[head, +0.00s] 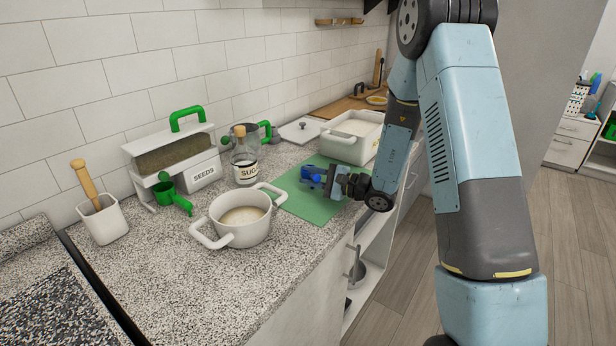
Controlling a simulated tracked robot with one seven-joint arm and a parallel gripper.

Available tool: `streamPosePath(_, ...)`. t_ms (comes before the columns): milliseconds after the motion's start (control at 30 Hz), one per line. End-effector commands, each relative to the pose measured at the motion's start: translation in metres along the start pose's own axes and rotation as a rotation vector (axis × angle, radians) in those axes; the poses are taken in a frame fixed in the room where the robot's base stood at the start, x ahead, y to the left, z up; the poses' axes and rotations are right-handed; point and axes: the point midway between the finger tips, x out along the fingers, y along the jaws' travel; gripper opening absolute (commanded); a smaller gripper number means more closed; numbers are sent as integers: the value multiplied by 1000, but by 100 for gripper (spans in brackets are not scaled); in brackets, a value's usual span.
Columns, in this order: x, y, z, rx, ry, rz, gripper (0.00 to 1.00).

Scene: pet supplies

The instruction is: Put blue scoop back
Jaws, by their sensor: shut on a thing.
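The blue scoop (312,173) is held in my gripper (328,181), above the green mat (300,203) on the counter. My gripper is shut on the scoop, and its jaws hide part of it. A seed dispenser (172,155) with a green handle and a white box marked SEEDS stands at the back left. A green scoop (172,190) is at the dispenser's front. A white bin (352,137) with pale contents stands behind and to the right of the mat.
A white two-handled pot (241,226) with pale contents stands left of the mat. A sugar bottle (244,160), a green-handled jug (251,133) and a white lid (301,130) stand behind. A white cup (103,221) holds a wooden-handled tool.

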Motion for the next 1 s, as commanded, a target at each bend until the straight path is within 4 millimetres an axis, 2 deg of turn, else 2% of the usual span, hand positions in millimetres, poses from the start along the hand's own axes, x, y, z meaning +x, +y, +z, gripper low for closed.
streamPosePath(233,0,1,0,0,0,0,0)
streamPosePath(267,0,0,0,0,0,0,31)
streamPosePath(500,0,0,0,0,0,0,54)
streamPosePath(800,0,-1,1,-1,0,0,54)
streamPosePath(1000,-24,-1,0,1,1,-1,54)
